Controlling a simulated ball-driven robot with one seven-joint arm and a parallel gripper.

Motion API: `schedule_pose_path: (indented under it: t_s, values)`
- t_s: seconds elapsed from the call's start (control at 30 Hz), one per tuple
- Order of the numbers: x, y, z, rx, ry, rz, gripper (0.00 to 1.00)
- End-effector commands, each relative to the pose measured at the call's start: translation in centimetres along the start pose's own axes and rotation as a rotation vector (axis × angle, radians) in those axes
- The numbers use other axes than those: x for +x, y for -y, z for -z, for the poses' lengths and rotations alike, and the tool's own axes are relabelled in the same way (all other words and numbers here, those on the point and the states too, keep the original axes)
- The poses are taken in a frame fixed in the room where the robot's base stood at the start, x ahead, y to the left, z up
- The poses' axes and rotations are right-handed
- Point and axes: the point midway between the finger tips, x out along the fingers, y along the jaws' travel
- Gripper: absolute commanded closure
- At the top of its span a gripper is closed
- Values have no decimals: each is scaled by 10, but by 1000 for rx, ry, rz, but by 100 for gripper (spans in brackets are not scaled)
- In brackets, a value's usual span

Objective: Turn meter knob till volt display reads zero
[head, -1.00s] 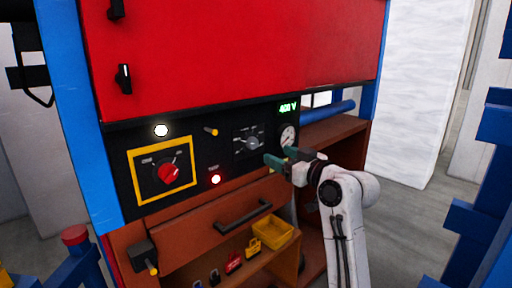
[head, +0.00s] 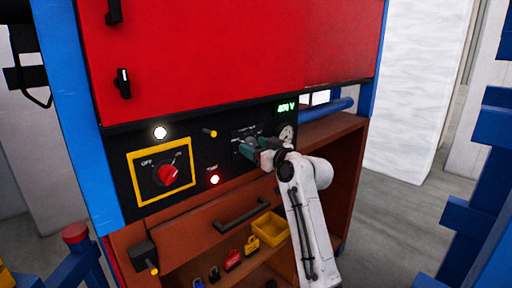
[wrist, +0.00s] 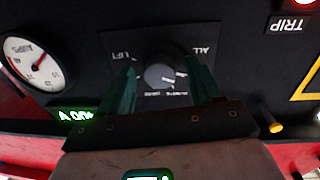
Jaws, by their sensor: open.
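The meter knob (wrist: 160,74) is a round grey knob on a dark square plate. It sits between my gripper's two green fingers (wrist: 162,68) in the wrist view, with a gap on each side. My gripper (head: 246,147) is open in front of the knob plate (head: 240,133) in the head view and hides most of the knob there. The volt display (head: 286,107) glows green and seems to read about 400 V. The display's edge also shows in the wrist view (wrist: 75,115), upside down and partly cut off.
A round amps dial (wrist: 33,65) is beside the knob plate. A drawer handle (head: 243,214) and yellow bin (head: 270,228) are below.

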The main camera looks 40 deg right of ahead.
Motion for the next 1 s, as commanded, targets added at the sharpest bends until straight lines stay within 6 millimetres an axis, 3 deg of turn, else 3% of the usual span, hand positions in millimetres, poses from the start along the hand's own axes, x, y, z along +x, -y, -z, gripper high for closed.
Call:
schedule_pose_path:
  t_s: [0.07, 0.6, 1.0]
  values:
    - [0, 0, 0, 0, 0, 0, 40]
    - [0, 0, 0, 0, 0, 0, 91]
    - [0, 0, 2, 90, 7, 1, 91]
